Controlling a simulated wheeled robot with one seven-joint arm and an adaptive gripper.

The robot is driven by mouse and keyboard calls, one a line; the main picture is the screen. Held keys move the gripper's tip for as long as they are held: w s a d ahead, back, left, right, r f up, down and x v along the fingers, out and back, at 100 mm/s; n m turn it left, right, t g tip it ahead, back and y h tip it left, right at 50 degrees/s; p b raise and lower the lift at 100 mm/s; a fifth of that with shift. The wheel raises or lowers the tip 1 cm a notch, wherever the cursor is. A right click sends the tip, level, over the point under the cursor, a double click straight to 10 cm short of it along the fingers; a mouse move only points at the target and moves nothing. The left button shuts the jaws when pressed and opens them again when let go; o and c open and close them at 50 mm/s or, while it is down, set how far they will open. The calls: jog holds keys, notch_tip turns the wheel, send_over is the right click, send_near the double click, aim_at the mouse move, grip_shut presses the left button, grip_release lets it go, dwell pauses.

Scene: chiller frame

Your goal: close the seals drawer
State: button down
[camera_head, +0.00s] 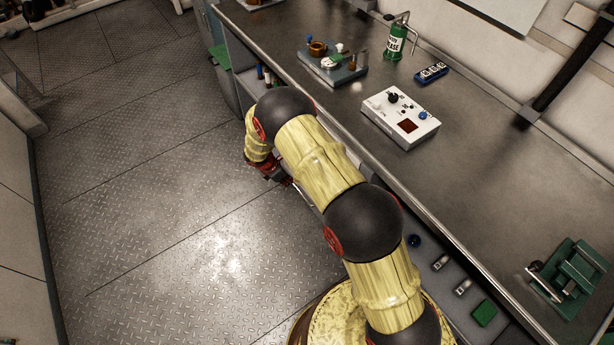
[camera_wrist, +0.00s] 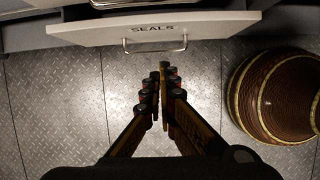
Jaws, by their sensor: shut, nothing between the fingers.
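The seals drawer (camera_wrist: 90,32) shows in the wrist view as a pale front panel across the top, marked "SEALS", with a metal bar handle (camera_wrist: 155,48). It stands pulled out, with part of its inside showing behind the panel. My gripper (camera_wrist: 160,84) is shut and empty, its fingertips just below the handle in the picture; I cannot tell whether they touch it. In the head view my gripper (camera_head: 272,170) is low beside the bench front, partly hidden by my arm. My arm hides most of the drawer there.
The long bench (camera_head: 470,180) carries a white control box (camera_head: 400,117), a green grease can (camera_head: 396,45), a blue block (camera_head: 431,73) and a green fixture (camera_head: 570,280). Small parts, including a green block (camera_head: 484,313), lie below its front edge. The metal floor (camera_head: 150,200) at left is clear.

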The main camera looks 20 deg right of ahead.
jog(key=w+d+f+b, duration=0.2)
jog(key=d+f+b, duration=0.2)
jog(key=d+f, duration=0.3)
jog(key=shift+d+f, duration=0.15)
jog(key=shift+f, duration=0.95)
jog(key=shift+d, duration=0.1)
